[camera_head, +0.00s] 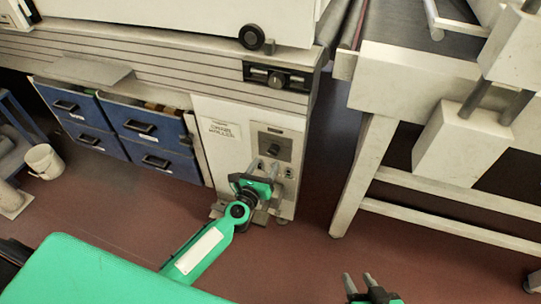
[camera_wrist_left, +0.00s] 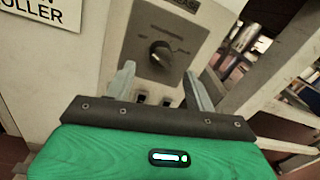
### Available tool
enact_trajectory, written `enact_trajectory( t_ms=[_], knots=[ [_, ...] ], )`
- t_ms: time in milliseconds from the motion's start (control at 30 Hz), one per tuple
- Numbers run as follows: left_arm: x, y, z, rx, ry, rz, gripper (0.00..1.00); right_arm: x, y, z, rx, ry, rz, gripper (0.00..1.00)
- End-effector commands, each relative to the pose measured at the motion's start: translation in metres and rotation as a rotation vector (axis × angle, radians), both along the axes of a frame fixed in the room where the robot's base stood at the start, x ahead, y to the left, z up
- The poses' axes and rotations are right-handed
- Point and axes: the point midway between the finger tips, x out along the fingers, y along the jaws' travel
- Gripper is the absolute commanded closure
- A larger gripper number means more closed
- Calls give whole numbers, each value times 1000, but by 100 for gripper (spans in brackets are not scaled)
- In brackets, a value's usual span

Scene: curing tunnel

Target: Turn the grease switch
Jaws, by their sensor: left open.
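The grease switch looks to be the dark round knob (camera_wrist_left: 160,54) on a grey panel, seen between my left fingers in the left wrist view. In the head view the knob (camera_head: 273,150) is on the upper part of the panel on the white cabinet's front. My left gripper (camera_head: 265,167) is just in front of and below the knob, fingers apart and empty; in the left wrist view its fingertips (camera_wrist_left: 158,72) flank the knob with a gap on each side. I cannot tell whether they touch the panel. My right gripper (camera_head: 360,281) is at the bottom edge, its two fingers apart, far from the panel.
A white cabinet (camera_head: 235,110) carries a printed label. Blue drawers (camera_head: 160,132) stand left of it, with a white bucket (camera_head: 44,160) on the floor. A pale frame (camera_head: 365,170) stands at the right. The red-brown floor between is clear.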

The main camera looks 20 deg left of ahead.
Motion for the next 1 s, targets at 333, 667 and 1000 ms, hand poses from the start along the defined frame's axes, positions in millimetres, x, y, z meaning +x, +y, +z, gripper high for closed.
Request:
enact_trajectory(
  t_ms=[333, 667, 1000],
  knots=[
    [43, -4, 0, 2, 0, 0, 45, 1, 3, 1, 12, -22, 2, 64],
    [49, -5, 0, 1, 0, 0, 45, 2, 4, 2, 17, -33, 2, 64],
    [48, -4, 0, 1, 0, 0, 89, 0, 4, 0, 17, -24, 3, 64]
  ],
)
